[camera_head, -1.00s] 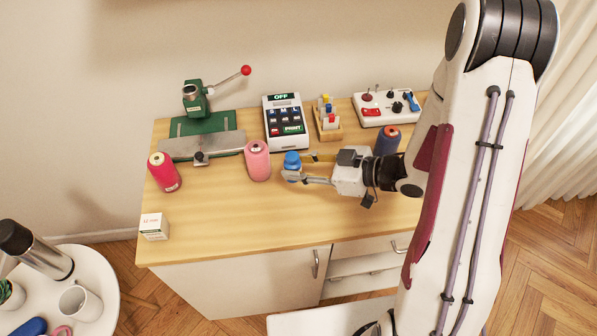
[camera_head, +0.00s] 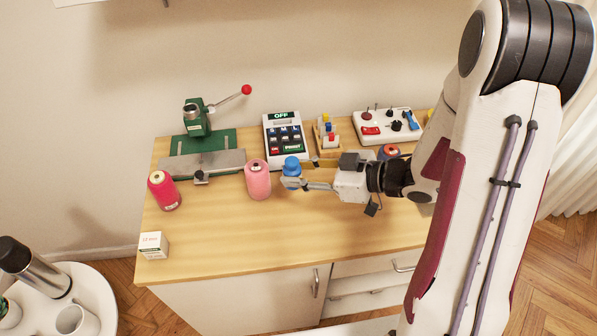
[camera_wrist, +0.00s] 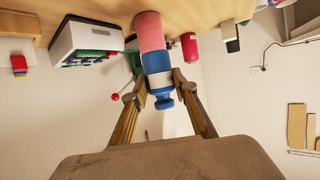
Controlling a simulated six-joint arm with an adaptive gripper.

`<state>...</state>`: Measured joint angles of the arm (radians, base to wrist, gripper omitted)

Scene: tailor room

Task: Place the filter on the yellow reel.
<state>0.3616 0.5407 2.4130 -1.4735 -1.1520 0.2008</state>
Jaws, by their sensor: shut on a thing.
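A small blue piece with a white band, perhaps the filter (camera_head: 291,168), is between my gripper's fingertips (camera_head: 293,183). My gripper is shut on it, just right of the pink reel (camera_head: 257,181). In the wrist view the blue piece (camera_wrist: 160,82) shows between the fingers (camera_wrist: 160,90), with the pink reel (camera_wrist: 150,32) behind it; I cannot tell the gap. No yellow reel can be made out. A small yellow patch (camera_head: 429,114) shows at the table's back right, mostly hidden by my arm.
A red reel (camera_head: 164,190) and white box (camera_head: 153,245) stand at the left. The table's front (camera_head: 235,240) is clear.

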